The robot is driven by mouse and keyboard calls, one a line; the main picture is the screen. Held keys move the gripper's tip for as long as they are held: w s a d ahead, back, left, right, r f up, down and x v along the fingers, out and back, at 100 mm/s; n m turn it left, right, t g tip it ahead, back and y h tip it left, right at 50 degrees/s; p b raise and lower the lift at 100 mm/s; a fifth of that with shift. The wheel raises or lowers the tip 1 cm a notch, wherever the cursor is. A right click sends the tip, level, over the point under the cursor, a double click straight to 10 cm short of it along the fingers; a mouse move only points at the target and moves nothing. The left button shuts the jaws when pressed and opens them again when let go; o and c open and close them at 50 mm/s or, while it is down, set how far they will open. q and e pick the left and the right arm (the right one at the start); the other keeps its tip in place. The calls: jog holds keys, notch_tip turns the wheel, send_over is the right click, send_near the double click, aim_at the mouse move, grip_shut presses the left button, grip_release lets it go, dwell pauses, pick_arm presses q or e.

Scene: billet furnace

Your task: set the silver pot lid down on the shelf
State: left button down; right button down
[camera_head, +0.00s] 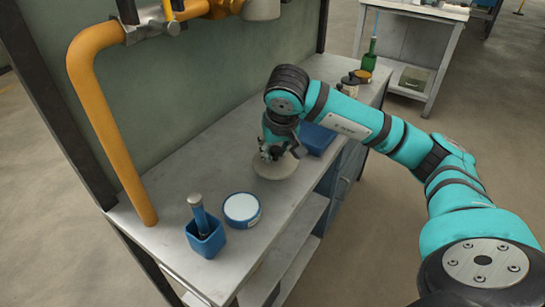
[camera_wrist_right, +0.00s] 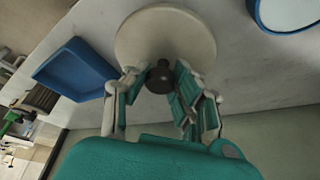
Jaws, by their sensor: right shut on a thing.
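The pot lid (camera_head: 275,170) is a pale round disc with a dark knob, over the grey shelf (camera_head: 170,245). It also shows in the right wrist view (camera_wrist_right: 165,35), with its knob (camera_wrist_right: 160,77) between the fingers. My right gripper (camera_head: 276,153) points down from above and is shut on the lid by the knob; its fingers also show in the right wrist view (camera_wrist_right: 162,86). The lid looks level and at or very close to the shelf surface; I cannot tell whether it touches. My left gripper is not in view.
A blue tray (camera_head: 318,139) lies just beyond the lid. A round white-topped blue tin (camera_head: 242,210) and a blue holder (camera_head: 205,240) stand nearer. An orange pipe (camera_head: 105,115) rises at left. Jars (camera_head: 349,84) and a green bottle (camera_head: 370,58) stand at the far end.

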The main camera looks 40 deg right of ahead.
aim_at(273, 155)
jog(key=shift+w+a+f, duration=0.1)
jog(key=shift+w+a, duration=0.05)
jog(key=shift+w, duration=0.35)
notch_tip(273, 155, down, 3)
jog(key=shift+f, duration=0.1)
pick_arm(q)
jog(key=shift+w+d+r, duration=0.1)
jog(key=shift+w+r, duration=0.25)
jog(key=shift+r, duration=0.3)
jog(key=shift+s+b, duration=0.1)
jog(key=shift+b, duration=0.2)
pick_arm(e)
jog(key=shift+f, duration=0.15)
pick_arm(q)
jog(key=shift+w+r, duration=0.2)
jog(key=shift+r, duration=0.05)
pick_arm(e)
jog(key=c, duration=1.1)
grip_release()
